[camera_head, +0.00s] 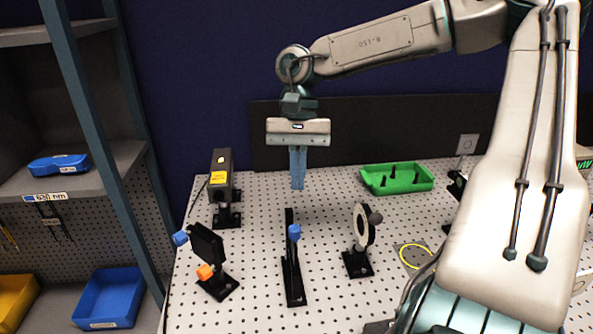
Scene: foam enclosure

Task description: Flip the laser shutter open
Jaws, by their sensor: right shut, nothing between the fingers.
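The laser shutter appears to be the black slim mount (291,270) with a blue knob (294,232), standing on the perforated table in the middle of the head view. A narrow black piece rises upright behind the knob. My right gripper (298,186) points straight down with its blue fingers shut and empty. In the picture it is just above the top of the shutter, with a small gap; the depth between them is hard to judge. The laser, a black box (221,176) with a yellow label, stands behind and to the left. My left gripper is not in view.
A black mount (208,246) with blue and orange knobs stands left of the shutter, and a round optic (361,228) on a post stands right. A green tray (397,178) lies at the back right. Shelves with a blue bin (108,297) are at left.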

